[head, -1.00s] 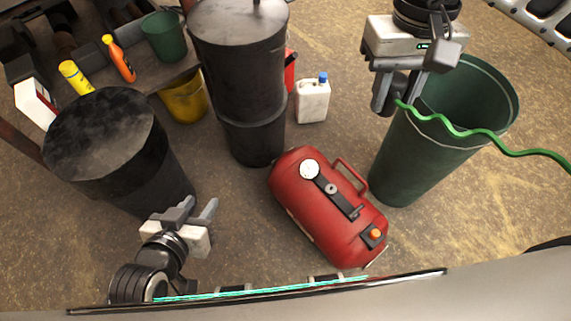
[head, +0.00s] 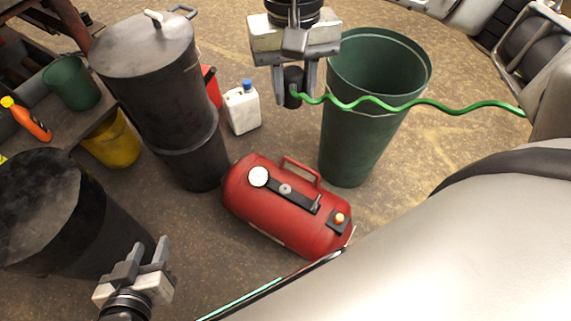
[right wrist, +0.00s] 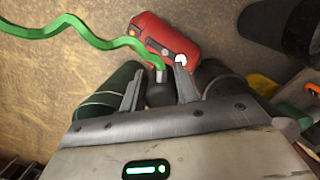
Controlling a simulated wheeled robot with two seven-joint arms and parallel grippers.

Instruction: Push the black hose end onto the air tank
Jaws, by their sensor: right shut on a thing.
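The red air tank (head: 265,228) lies on the floor in the middle of the head view, with a gauge, a handle and a small orange knob on top. It also shows in the right wrist view (right wrist: 172,38). My right gripper (head: 294,88) is shut on the black hose end (head: 293,78), above and beyond the tank and apart from it. The hose end (right wrist: 160,93) sits between the fingers in the right wrist view. The green hose (head: 420,103) trails off to the right. My left gripper (head: 146,252) is open and empty, left of the tank.
A tall green bin (head: 350,150) stands right of the tank. A dark lidded barrel (head: 165,110) stands to its left, and a black drum (head: 60,220) is near my left gripper. A white jug (head: 242,110) stands behind the tank. Some floor around the tank is bare.

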